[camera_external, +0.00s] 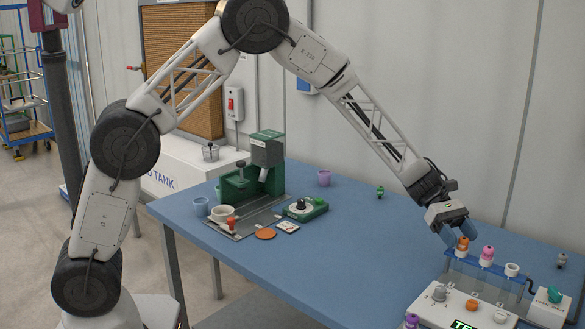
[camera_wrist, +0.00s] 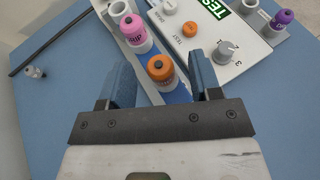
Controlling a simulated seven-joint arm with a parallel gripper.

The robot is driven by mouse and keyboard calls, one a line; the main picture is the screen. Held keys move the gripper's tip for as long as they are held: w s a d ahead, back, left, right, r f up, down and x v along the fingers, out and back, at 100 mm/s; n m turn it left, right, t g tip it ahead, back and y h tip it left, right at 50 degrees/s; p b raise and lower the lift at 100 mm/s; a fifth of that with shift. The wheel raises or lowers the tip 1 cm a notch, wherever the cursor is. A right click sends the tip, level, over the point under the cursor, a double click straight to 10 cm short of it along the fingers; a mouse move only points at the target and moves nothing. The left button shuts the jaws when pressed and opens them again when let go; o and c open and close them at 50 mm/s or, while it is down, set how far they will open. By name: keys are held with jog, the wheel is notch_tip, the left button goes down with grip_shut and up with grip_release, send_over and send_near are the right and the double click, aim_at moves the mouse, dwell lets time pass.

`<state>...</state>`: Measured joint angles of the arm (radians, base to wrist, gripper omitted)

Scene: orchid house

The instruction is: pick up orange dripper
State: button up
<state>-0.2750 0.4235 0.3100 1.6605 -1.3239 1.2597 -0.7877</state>
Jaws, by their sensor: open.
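The orange dripper (camera_external: 462,246) stands upright at the left end of the rack on the right side of the table. It also shows from above in the wrist view (camera_wrist: 161,69). My gripper (camera_external: 460,232) is over the rack end at the dripper. In the wrist view my gripper (camera_wrist: 165,90) is open, with one blue finger on each side of the dripper. The fingers appear apart from it. A pink dripper (camera_external: 487,256) stands right beside it in the rack, and it shows in the wrist view (camera_wrist: 133,29) just beyond the left finger.
A white test box with knobs (camera_external: 455,309) stands in front of the rack. A purple dripper (camera_external: 411,321) is at its left corner. A green machine (camera_external: 265,165) is at the left. The table's middle (camera_external: 370,235) is clear.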

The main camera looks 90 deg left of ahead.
jog(key=shift+c, duration=0.2)
dwell(0.3)
jog(key=c, duration=1)
